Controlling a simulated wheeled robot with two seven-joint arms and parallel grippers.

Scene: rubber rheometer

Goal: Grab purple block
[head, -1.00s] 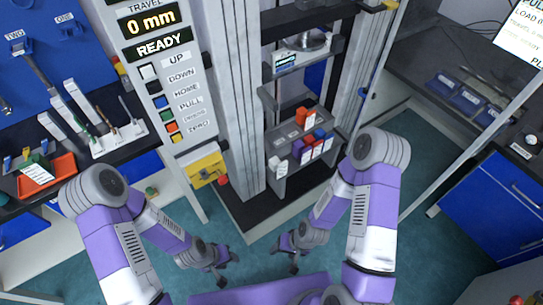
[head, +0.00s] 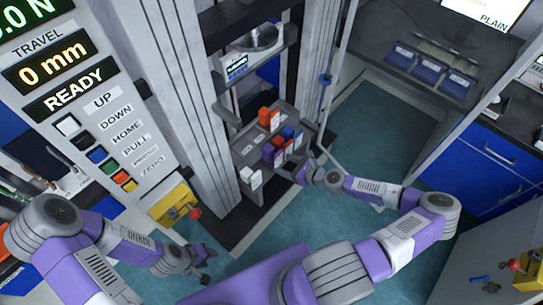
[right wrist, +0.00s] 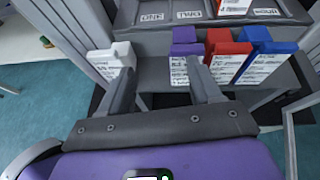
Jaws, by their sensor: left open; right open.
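The purple block (head: 268,153) stands in the rack of the tall machine, left of a red block in the head view. In the right wrist view the purple block (right wrist: 184,38) has a white label, partly hidden by the right-hand finger. My right gripper (right wrist: 163,78) is open in front of the rack, its fingers pointing at the gap between a white block and the purple block. Nothing is between its fingers. In the head view the right gripper (head: 303,172) is beside the rack's right side. My left gripper (head: 205,267) is open and low over the floor.
A red block (right wrist: 223,42) and a blue block (right wrist: 268,42) stand close right of the purple one. The white block (right wrist: 112,60) stands to its left. A yellow box with a red knob (head: 196,212) is left of the rack.

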